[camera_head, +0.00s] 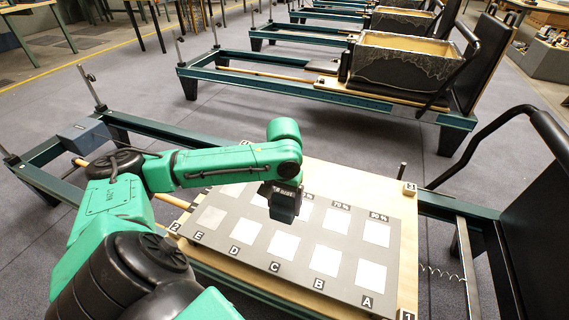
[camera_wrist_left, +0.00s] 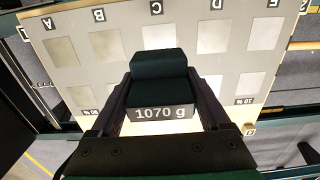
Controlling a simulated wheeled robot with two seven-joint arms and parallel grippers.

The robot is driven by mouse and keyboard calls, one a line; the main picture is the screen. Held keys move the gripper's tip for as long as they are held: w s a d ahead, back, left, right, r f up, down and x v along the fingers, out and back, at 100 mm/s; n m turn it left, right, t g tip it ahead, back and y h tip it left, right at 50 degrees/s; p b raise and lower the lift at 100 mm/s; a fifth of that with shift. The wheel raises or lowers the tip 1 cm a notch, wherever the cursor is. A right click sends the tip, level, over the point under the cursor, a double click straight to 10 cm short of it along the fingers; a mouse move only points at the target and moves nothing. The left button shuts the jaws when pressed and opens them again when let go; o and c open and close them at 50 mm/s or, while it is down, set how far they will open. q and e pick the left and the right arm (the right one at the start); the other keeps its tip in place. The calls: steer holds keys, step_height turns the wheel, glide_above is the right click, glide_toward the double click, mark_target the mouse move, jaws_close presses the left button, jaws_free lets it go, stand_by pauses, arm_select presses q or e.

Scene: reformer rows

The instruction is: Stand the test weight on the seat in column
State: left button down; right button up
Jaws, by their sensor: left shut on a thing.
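The test weight (camera_wrist_left: 159,68) is a dark green block with a narrower raised part and a label reading 1070 g, in the middle of the left wrist view. My left gripper (camera_wrist_left: 163,92) is shut on it, one finger on each side. In the head view my left gripper (camera_head: 284,204) hangs over the far row of the grey seat board (camera_head: 268,219), hiding part of it. The board has two rows of pale square seats, columns lettered A to E along the near edge and percent marks along the far edge. Whether the weight touches the board cannot be told. My right gripper is not in view.
The board lies on a wooden platform (camera_head: 409,243) with numbered corners, on a green reformer frame (camera_head: 155,128). A short post (camera_head: 402,171) stands by its far right corner. A black curved bar (camera_head: 480,140) rises at right. More reformers stand behind; grey floor lies between.

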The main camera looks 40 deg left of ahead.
arm_select(q)
step_height(320, 180, down, 17)
steer(key=b, duration=0.4)
steer(key=shift+r+b, duration=0.15)
steer(key=shift+b, duration=0.25)
steer(key=shift+w+f, duration=0.1)
steer(key=shift+f, duration=0.15)
steer(key=shift+r, duration=0.1)
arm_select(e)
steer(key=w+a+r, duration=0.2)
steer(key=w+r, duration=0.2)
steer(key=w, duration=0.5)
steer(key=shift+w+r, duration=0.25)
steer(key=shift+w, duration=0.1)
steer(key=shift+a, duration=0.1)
